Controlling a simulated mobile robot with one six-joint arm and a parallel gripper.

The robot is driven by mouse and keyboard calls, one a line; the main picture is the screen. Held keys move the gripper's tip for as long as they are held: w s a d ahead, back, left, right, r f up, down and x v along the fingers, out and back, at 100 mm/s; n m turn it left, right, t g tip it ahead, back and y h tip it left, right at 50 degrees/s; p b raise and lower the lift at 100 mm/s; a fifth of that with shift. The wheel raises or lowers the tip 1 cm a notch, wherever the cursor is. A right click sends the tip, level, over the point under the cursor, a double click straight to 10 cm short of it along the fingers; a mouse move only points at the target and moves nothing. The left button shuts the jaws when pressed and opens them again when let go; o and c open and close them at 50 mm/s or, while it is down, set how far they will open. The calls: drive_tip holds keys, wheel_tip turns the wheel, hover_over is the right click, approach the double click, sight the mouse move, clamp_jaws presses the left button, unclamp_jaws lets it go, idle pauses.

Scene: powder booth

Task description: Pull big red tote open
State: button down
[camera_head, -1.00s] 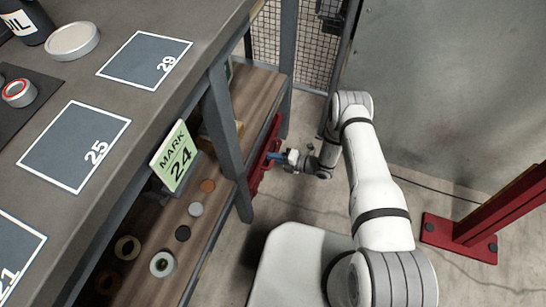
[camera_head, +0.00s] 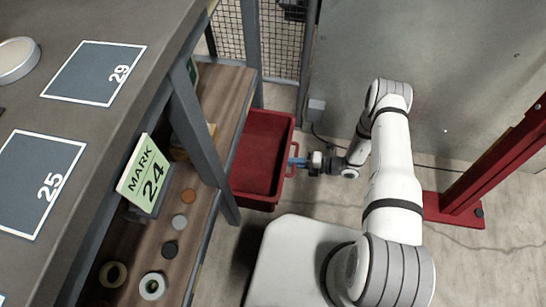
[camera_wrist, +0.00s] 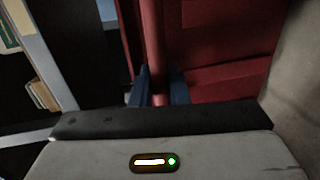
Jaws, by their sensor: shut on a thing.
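The big red tote (camera_head: 262,150) stands partly out from under the shelf bench, its open top and empty-looking inside showing in the head view. Its red handle (camera_head: 294,158) is on the side facing my arm. My gripper (camera_head: 296,161) is at that handle, its blue fingers shut on it. In the wrist view the handle bar (camera_wrist: 153,40) runs between the two blue fingers of my gripper (camera_wrist: 158,88), with the tote's red wall (camera_wrist: 225,85) beside it. The tote's left edge is hidden by the shelf and bench leg.
A wooden shelf (camera_head: 218,105) with rolls and discs lies under the grey bench top (camera_head: 120,110). A grey bench leg (camera_head: 196,125) stands close to the tote. A red post base (camera_head: 452,208) is at right.

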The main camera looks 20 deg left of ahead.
drive_tip(key=f+b+v, duration=0.1)
drive_tip(key=f+v, duration=0.1)
drive_tip(key=v, duration=0.8)
drive_tip(key=shift+d+b, duration=0.3)
drive_tip(key=shift+b, duration=0.05)
drive_tip(key=shift+f, duration=0.1)
drive_tip(key=c, duration=1.7)
unclamp_jaws()
drive_tip(key=shift+c, duration=0.2)
drive_tip(key=p+v, duration=0.1)
drive_tip(key=v, duration=0.6)
drive_tip(key=shift+d+p, duration=0.4)
drive_tip(key=shift+w, duration=0.1)
